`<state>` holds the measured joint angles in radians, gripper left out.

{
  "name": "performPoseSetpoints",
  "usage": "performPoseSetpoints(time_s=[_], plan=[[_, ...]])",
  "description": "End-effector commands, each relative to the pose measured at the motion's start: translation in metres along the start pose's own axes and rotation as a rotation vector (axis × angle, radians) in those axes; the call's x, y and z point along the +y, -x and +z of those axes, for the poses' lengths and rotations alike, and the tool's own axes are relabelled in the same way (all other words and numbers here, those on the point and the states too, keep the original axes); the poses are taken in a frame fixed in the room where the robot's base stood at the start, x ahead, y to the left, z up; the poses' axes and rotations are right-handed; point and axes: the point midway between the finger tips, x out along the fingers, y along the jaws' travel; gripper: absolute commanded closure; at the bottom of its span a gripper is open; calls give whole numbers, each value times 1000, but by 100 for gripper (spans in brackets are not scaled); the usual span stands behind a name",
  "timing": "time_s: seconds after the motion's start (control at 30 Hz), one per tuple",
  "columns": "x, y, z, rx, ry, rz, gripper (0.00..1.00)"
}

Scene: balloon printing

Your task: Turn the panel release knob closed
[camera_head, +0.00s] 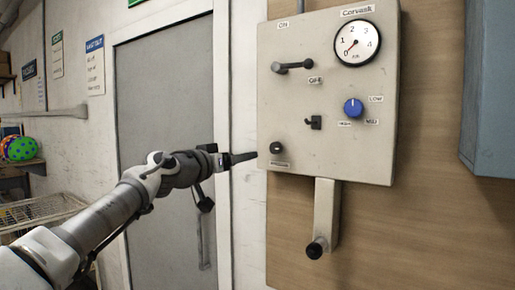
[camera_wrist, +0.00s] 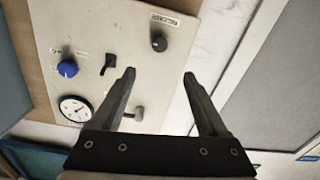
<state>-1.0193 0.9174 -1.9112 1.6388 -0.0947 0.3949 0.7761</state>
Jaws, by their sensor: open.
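The panel release knob (camera_head: 276,147) is a small dark round knob at the lower left of the beige control panel (camera_head: 300,100). In the wrist view the knob (camera_wrist: 159,42) shows near the top, with a label reading RELEASE beside it. My gripper (camera_head: 256,155) comes in from the left, with its fingertips close to the knob in the head view; I cannot tell the exact gap. In the wrist view the two fingers of my gripper (camera_wrist: 158,75) are spread apart with nothing between them, and the knob lies beyond the fingertips.
The panel also carries a dial gauge (camera_head: 357,43), a blue knob (camera_head: 353,108), a lever handle (camera_head: 293,67) and a small black switch (camera_head: 313,122). A grey door (camera_head: 165,110) stands left, a blue-grey box (camera_head: 490,90) right.

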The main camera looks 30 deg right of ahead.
Motion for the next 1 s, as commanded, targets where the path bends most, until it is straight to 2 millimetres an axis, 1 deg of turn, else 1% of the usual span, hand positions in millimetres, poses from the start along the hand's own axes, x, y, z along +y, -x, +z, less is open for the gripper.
performPoseSetpoints(time_s=[0.07,0.17,0.27,0.6,1.0], plan=[[0,0,-4,10,-1,1,24],[1,-10,-5,9,-2,3,24],[1,-25,-5,8,-2,4,24],[2,-83,-5,6,-1,4,24],[1,-145,-6,6,0,2,24]])
